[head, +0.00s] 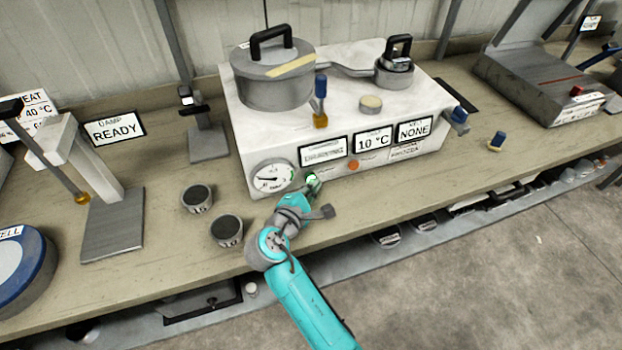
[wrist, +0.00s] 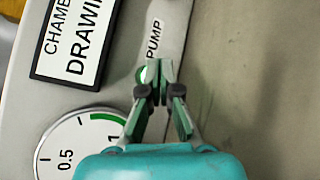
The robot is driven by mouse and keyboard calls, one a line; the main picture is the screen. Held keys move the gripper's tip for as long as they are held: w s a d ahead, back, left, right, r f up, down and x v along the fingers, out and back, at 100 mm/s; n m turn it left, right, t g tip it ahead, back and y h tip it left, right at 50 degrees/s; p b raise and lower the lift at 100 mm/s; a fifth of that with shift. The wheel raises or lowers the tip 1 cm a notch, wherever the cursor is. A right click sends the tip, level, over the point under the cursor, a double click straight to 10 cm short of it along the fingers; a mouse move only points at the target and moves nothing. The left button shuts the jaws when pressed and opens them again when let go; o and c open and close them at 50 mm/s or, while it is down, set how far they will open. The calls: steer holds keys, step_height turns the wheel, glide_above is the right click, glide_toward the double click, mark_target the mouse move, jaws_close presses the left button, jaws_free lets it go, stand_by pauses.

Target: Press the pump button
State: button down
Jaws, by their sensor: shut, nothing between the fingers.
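The pump button (head: 311,177) is a small green-lit button low on the front of a white machine (head: 240,135), between the round gauge and the orange button. In the wrist view the pump button (wrist: 141,75) is partly hidden by my fingertips, just beside the printed word PUMP (wrist: 154,38). My gripper (head: 315,185) is shut and empty. Its fingertips (wrist: 158,72) are at the button, and seem to touch it. I cannot tell how far the button is pushed in.
A gauge (head: 272,177) sits left of the button. A sign (wrist: 75,40) reads CHAMBER DRAWING. An orange button (head: 353,165) is to the right. Two dark-topped cups (head: 227,231) (head: 197,199) stand on the bench left of my arm. A lidded pot (head: 272,85) is on the machine.

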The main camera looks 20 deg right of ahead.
steer(key=shift+s, duration=0.1)
steer(key=shift+s, duration=2.9)
steer(key=shift+s+d+f+t, duration=0.15)
steer(key=shift+s+f+t, duration=0.15)
steer(key=shift+t, duration=0.1)
steer(key=s+f+m+t+y, duration=0.25)
steer(key=s+y, duration=0.25)
steer(key=s, duration=0.6)
steer(key=s+f+m+t+y, duration=0.1)
steer(key=s+f+y, duration=0.4)
steer(key=s, duration=0.6)
steer(key=s+r+m, duration=0.3)
steer(key=s+m, duration=0.3)
steer(key=s, duration=0.2)
steer(key=s+r+m, duration=0.4)
steer(key=s+m, duration=0.2)
steer(key=s, duration=0.3)
steer(key=shift+s+d+r+y, duration=0.15)
steer(key=shift+s+r+y, duration=0.05)
steer(key=shift+s+y, duration=0.1)
